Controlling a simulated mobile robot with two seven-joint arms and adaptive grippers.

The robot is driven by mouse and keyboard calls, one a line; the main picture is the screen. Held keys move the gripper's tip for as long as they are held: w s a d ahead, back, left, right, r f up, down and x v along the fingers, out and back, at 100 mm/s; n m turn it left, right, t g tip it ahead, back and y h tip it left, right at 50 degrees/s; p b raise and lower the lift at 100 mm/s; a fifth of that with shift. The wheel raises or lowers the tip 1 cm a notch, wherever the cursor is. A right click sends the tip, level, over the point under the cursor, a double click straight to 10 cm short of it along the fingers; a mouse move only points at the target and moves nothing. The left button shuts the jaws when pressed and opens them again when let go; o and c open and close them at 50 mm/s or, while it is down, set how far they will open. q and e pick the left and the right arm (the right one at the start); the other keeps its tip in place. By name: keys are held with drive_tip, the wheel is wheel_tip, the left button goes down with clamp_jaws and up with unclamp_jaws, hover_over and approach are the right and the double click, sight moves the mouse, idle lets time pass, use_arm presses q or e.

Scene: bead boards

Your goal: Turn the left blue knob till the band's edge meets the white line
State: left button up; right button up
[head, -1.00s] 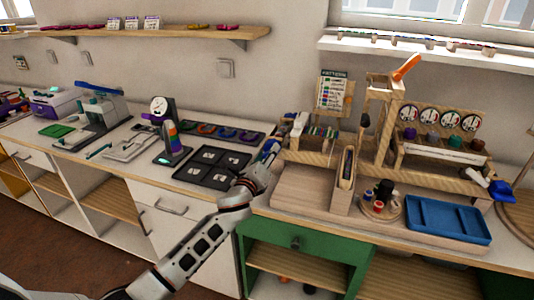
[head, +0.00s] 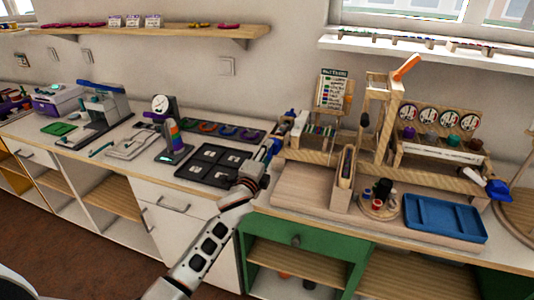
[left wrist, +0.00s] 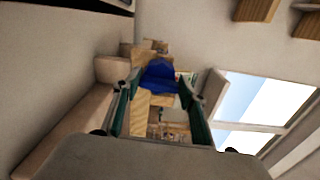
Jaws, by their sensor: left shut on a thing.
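The left blue knob (left wrist: 159,76) sits between my left gripper's two fingers in the left wrist view, with the fingers closed on its sides. In the head view my left gripper (head: 272,149) is at the left end of the wooden bead board (head: 310,157), and the knob is mostly hidden by the fingers. The band's edge and the white line cannot be made out in either view. A second blue knob (head: 500,189) is at the board's right end. My right gripper is not in view.
A blue tray (head: 445,219) and a round stand with small spools (head: 380,205) lie in front of the board. A dark tray (head: 213,166) lies left of my gripper. A wooden frame with an orange handle (head: 406,68) rises above the board.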

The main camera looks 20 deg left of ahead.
use_arm(q)
drive_tip(key=shift+f+n, duration=0.1)
drive_tip(key=shift+n, duration=0.2)
idle(0.4)
drive_tip(key=o, duration=1.1)
drive_tip(key=s, duration=1.2)
drive_tip(key=shift+a, duration=0.2)
drive_tip(key=shift+s, duration=0.1)
drive_tip(key=s+d+f+n+g+h, duration=0.1)
drive_tip(key=s+f+n+g, duration=0.2)
drive_tip(key=s+f+n, duration=0.4)
drive_tip(key=s+d+f+n+g+h, duration=0.1)
drive_tip(key=s+f+n+g, duration=0.3)
drive_tip(key=s+f, duration=1.5)
drive_tip(key=s+d+n, duration=0.1)
drive_tip(key=s+n, duration=0.2)
drive_tip(key=s, duration=0.1)
drive_tip(key=shift+s+d+f, duration=0.2)
drive_tip(key=shift+s, duration=0.2)
